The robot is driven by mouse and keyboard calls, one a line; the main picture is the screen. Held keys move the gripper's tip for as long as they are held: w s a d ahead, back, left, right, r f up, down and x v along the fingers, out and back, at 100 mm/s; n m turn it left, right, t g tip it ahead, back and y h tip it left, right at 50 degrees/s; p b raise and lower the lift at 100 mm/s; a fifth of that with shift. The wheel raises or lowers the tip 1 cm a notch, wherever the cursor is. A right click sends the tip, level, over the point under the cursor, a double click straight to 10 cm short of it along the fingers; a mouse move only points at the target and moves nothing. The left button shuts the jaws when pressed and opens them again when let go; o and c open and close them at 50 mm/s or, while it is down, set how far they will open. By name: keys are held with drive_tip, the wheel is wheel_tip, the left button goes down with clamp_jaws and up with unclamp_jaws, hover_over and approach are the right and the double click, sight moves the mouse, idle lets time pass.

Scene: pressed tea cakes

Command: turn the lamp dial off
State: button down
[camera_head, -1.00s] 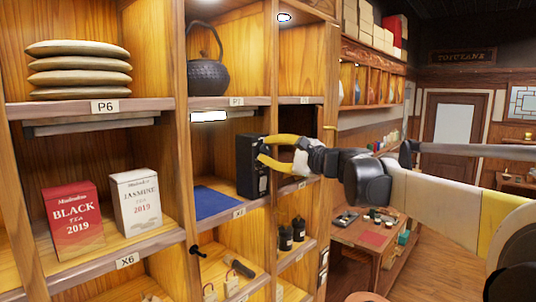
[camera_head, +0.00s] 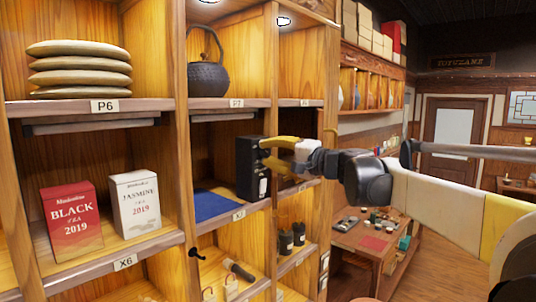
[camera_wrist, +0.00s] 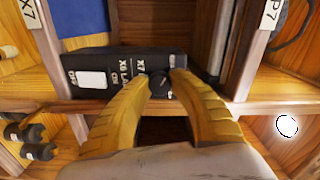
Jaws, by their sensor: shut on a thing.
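A black box (camera_head: 251,168) stands at the right side of the X7 compartment. In the wrist view the box (camera_wrist: 100,62) carries white lettering naming lamps, a white patch and a small round black dial (camera_wrist: 160,84). My gripper (camera_head: 263,154) has its two yellow fingers at the front of the box. In the wrist view my gripper (camera_wrist: 160,78) is shut on the dial, one finger on each side. The fingers partly hide the lettering. The compartment under the P7 shelf is dark, and no lit lamp shows there.
A blue cloth (camera_head: 213,203) lies beside the box. A dark kettle (camera_head: 208,75) stands above on the P7 shelf. Wooden dividers and shelf edges are close around my gripper.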

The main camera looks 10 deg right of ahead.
idle(0.4)
drive_tip(key=c, duration=1.1)
unclamp_jaws()
drive_tip(key=v, duration=1.2)
